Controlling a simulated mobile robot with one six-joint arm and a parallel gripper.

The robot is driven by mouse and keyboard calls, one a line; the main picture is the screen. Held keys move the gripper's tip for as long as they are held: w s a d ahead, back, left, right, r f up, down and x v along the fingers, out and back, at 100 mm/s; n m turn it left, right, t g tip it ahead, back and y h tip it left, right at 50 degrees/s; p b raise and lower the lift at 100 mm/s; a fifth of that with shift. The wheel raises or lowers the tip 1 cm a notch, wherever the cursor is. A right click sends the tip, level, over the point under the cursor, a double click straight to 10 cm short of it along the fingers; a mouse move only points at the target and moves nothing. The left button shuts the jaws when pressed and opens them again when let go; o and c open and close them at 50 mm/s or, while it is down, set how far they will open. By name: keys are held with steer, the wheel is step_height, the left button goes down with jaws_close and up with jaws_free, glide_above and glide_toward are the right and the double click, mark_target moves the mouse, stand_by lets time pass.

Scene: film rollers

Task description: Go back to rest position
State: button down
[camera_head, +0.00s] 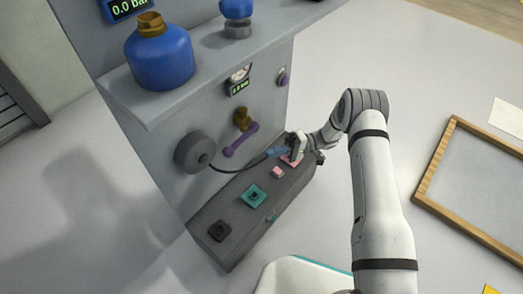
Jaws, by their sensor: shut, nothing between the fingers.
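My arm reaches up from the lower right of the head view. My gripper (287,151) is at its end, small in the picture, close in front of the grey machine (180,160) and above its low ledge. The gripper looks shut, with nothing seen between its fingers.
The ledge (225,240) carries black, teal and pink pieces. A grey roller (194,152) and a purple-handled valve (241,140) stick out of the machine front. A blue bottle (160,58) stands on the shelf above. A wood-framed board (480,185) lies at right.

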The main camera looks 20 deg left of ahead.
steer(key=shift+w+d+f, duration=0.2)
steer(key=shift+w+d, duration=0.2)
steer(key=shift+d, duration=0.05)
steer(key=s+d+r+m+t+h+p, duration=0.15)
steer(key=d+r+p, duration=0.3)
steer(key=r, duration=0.65)
steer(key=s+d+r+t+h+p, duration=0.1)
steer(key=d+r+t+h+p, duration=0.15)
steer(key=r+p, duration=0.6)
steer(key=s+d+r+m+t+h+p, duration=0.1)
steer(key=d+r+h+p, duration=0.2)
steer(key=r, duration=1.1)
steer(key=s+d+r+m+t+h+p, duration=0.2)
steer(key=s+d+r+p, duration=0.3)
steer(key=r, duration=0.4)
steer(key=s+d+r+m+t+h+p, duration=0.2)
steer(key=s+d+r+t+p, duration=0.3)
steer(key=r, duration=0.5)
steer(key=s+d+r+m+t+h+p, duration=0.2)
steer(key=s+d+r+p, duration=0.3)
steer(key=d+r+p, duration=0.3)
step_height(320, 180, up, 2)
steer(key=d+t+h, duration=0.1)
steer(key=d, duration=0.1)
steer(key=shift+s+d, duration=0.35)
steer(key=shift+s, duration=0.1)
